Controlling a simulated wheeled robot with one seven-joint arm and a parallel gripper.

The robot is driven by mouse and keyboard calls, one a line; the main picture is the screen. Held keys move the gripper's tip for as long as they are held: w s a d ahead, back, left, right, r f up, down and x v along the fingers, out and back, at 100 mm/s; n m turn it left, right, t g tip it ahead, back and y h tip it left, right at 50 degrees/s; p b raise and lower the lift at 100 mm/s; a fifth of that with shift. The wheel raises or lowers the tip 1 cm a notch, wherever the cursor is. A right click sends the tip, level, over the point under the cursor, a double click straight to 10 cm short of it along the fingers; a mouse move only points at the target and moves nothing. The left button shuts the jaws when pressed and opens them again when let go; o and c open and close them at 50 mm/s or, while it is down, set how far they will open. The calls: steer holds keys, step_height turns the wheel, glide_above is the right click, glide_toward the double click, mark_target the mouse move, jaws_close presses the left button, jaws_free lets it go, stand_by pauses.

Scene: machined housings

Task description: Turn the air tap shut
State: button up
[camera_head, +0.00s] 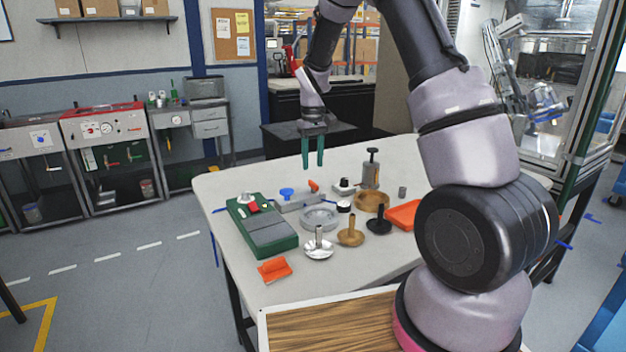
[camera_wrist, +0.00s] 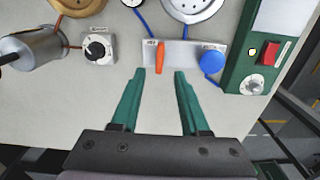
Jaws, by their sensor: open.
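A grey block (camera_head: 300,204) on the table carries an orange lever (camera_head: 313,186) and a round blue knob (camera_head: 287,193). In the wrist view, the block (camera_wrist: 184,50) has a small label by each; the print is too small to read surely. The orange lever (camera_wrist: 160,58) lies crosswise to the block's length, its end towards my gripper. The blue knob (camera_wrist: 212,62) is to its right. My gripper (camera_wrist: 159,73) is open and empty, its green fingers apart, the lever lined up between the tips. In the head view, my gripper (camera_head: 312,167) hangs above the table behind the block.
A green box with a red switch (camera_head: 262,226) stands left of the block. A dial box (camera_wrist: 97,48) and a metal cylinder (camera_wrist: 35,50) are on the other side. Blue hoses run from the block. The table's back strip (camera_head: 260,175) is clear.

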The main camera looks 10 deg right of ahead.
mark_target(313, 182)
step_height(313, 182, down, 6)
steer(key=shift+f, duration=0.2)
steer(key=shift+c, duration=0.3)
jaws_close()
